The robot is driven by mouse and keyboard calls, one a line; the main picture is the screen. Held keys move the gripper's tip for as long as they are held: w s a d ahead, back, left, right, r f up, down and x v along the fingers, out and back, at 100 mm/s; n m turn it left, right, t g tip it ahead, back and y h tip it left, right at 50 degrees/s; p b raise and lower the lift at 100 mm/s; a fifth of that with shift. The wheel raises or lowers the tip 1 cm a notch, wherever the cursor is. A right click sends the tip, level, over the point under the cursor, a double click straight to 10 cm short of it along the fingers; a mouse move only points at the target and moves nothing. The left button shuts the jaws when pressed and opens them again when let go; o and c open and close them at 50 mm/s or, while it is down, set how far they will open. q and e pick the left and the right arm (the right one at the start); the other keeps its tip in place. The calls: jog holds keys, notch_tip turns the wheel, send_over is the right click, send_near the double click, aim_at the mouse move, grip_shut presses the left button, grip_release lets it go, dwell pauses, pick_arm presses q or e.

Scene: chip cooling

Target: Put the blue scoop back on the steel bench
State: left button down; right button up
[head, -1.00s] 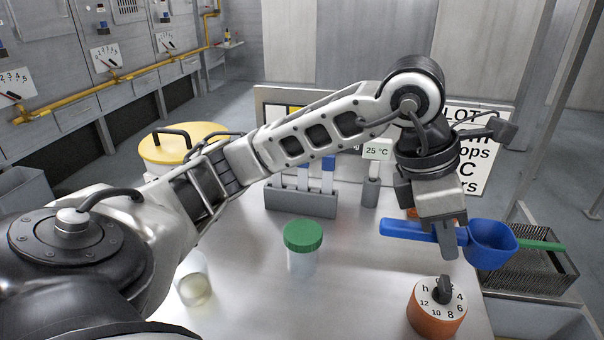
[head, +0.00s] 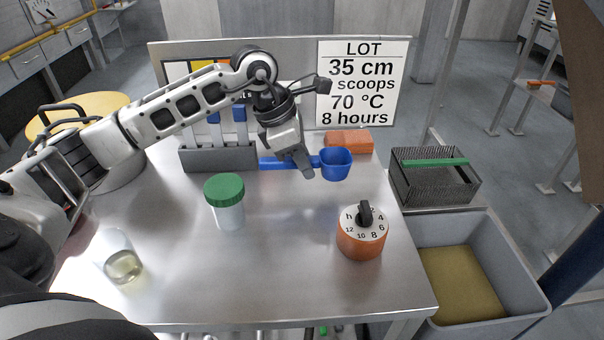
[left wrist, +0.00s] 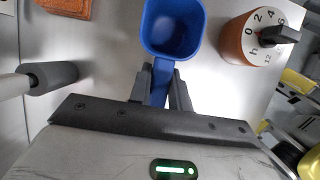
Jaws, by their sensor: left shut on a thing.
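The blue scoop (head: 336,164) is held by its handle in my left gripper (head: 307,172), in front of the rack toward the back right of the steel bench (head: 290,270). In the left wrist view the scoop's empty cup (left wrist: 172,28) faces the camera, and my left gripper (left wrist: 162,85) is shut on its handle. The bench top lies beneath the scoop. I cannot tell whether the scoop touches it. My right gripper is not seen.
An orange dial timer (head: 362,236), a green-lidded jar (head: 226,203) and a glass with pale liquid (head: 122,262) stand on the bench. A grey rack (head: 218,158) and an orange block (head: 349,141) are at the back. A grey bin (head: 520,270) stands right. The bench's front middle is clear.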

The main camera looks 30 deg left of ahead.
aim_at(302, 189)
pick_arm(q)
jog(key=shift+w+a+f, duration=0.1)
jog(key=shift+a+f, duration=0.05)
jog(key=shift+f, duration=0.8)
jog(key=shift+a+f, duration=0.15)
jog(key=shift+f, duration=0.8)
jog(key=shift+f, duration=0.1)
jog(key=c, duration=1.3)
grip_release()
jog(key=shift+r, duration=0.25)
jog(key=v, duration=1.1)
jog(key=shift+a+r, duration=0.2)
jog(key=shift+r, duration=0.15)
